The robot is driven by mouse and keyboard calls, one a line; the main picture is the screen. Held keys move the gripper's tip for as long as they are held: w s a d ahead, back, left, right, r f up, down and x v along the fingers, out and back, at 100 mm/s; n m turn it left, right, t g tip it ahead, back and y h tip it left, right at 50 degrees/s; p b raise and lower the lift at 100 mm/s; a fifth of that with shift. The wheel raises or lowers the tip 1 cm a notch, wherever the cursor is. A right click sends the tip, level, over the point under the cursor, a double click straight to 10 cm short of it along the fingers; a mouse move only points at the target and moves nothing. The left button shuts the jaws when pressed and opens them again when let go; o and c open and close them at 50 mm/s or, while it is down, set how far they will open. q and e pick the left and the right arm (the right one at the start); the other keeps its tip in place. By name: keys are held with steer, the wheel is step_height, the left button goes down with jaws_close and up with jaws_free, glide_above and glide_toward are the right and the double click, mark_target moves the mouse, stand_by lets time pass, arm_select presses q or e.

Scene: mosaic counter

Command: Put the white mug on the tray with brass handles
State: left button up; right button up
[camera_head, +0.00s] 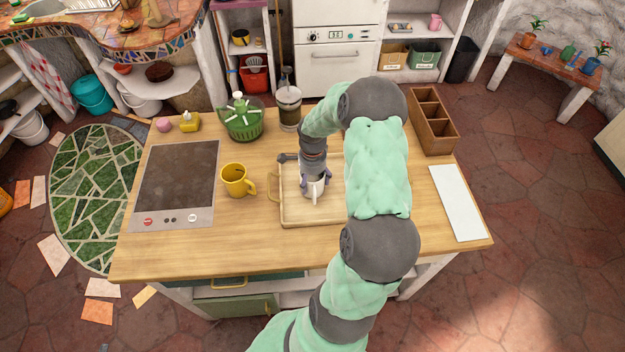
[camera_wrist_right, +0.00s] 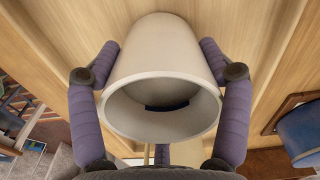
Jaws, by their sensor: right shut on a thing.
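The white mug (camera_head: 314,194) is between the fingers of my right gripper (camera_head: 315,181), over the left part of the wooden tray (camera_head: 297,218). A brass handle (camera_head: 273,190) shows at the tray's left end; my arm hides the right end. In the right wrist view the mug (camera_wrist_right: 165,55) has its open mouth toward the camera, with a finger on each side. My right gripper is shut on it. I cannot tell whether the mug's base touches the tray. My left gripper is not in view.
A yellow mug (camera_head: 236,179) stands left of the tray, beside the cooktop (camera_head: 178,180). A green basket (camera_head: 241,120) and a jar (camera_head: 288,108) stand behind. A wooden divided box (camera_head: 433,125) and a white board (camera_head: 457,203) lie to the right. The counter's front strip is clear.

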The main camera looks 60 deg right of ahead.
steer(key=shift+f, duration=0.2)
steer(key=shift+f, duration=0.1)
steer(key=o, duration=1.6)
step_height(320, 180, up, 12)
steer(key=shift+r+p, duration=0.2)
steer(key=shift+p, duration=0.25)
